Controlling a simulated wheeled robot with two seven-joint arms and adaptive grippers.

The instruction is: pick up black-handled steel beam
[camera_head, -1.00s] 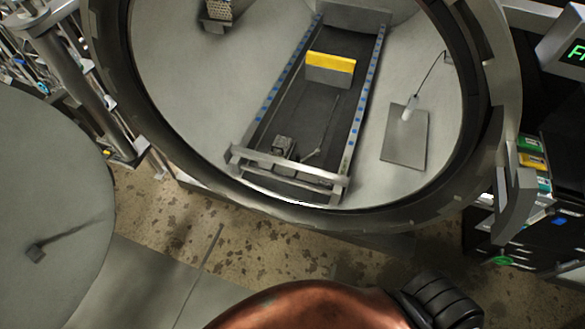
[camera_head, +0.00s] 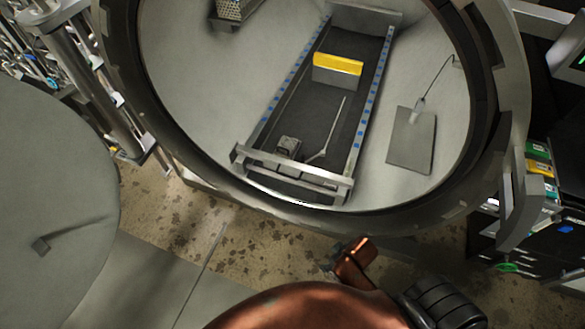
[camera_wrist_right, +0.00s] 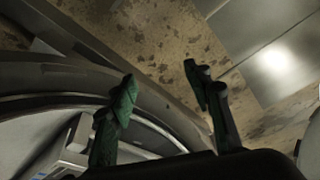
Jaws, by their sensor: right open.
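A steel crossbar (camera_head: 290,174) spans the near end of a tray inside the round chamber. It best matches the steel beam, but I cannot make out a black handle on it. Pale metal parts at the chamber mouth show at the lower left of the right wrist view (camera_wrist_right: 68,150). My right gripper (camera_wrist_right: 160,74) is open and empty, its two dark green fingers apart over the floor and the chamber rim. In the head view my copper-coloured right arm is at the bottom, below the rim and apart from the crossbar. My left gripper is not in view.
The dark tray (camera_head: 318,105) has blue-marked side rails. On it are a yellow-topped block (camera_head: 338,66), a thin rod (camera_head: 334,127) and a small grey block (camera_head: 288,146). A flat plate (camera_head: 411,141) lies right. The thick chamber rim (camera_head: 405,222) surrounds the opening; the round door (camera_head: 50,190) stands left.

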